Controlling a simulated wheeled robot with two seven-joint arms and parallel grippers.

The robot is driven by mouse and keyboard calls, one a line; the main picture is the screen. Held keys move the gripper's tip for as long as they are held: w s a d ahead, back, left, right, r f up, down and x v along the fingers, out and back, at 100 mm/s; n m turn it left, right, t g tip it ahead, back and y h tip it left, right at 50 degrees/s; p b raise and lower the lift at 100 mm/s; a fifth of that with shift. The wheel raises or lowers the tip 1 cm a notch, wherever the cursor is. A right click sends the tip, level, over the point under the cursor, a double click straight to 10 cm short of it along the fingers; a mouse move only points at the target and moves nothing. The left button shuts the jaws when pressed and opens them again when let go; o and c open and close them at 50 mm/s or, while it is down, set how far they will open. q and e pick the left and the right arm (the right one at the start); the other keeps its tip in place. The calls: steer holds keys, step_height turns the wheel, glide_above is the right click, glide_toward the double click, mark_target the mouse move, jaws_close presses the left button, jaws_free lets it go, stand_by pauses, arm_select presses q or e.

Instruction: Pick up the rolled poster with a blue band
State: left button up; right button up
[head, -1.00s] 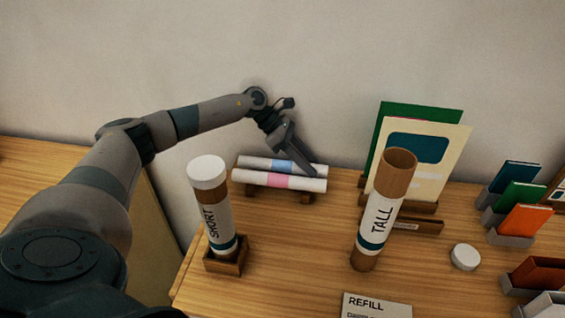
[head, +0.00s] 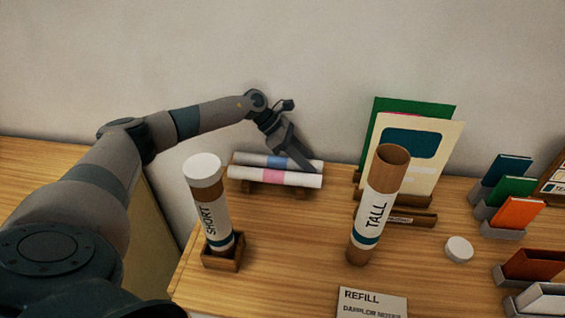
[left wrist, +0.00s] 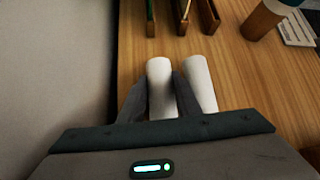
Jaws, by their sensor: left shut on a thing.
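The rolled poster with a blue band (head: 275,161) is a white roll lying at the back of the table near the wall. In the left wrist view its white end (left wrist: 159,92) lies between my fingers. My left gripper (head: 306,164) is shut on this poster near its right end. A second white roll with a pink band (head: 268,176) lies just in front, and it shows to the right of my fingers in the left wrist view (left wrist: 201,86). Both rolls appear to lie on a low wooden rack (head: 300,190). My right gripper is not in view.
A capped tube marked SHORT (head: 211,207) stands in a wooden holder in front left. An open tube marked TALL (head: 377,212) stands to the right. Upright boards (head: 418,150) stand at the back, and small coloured items in grey holders (head: 503,229) stand at the right.

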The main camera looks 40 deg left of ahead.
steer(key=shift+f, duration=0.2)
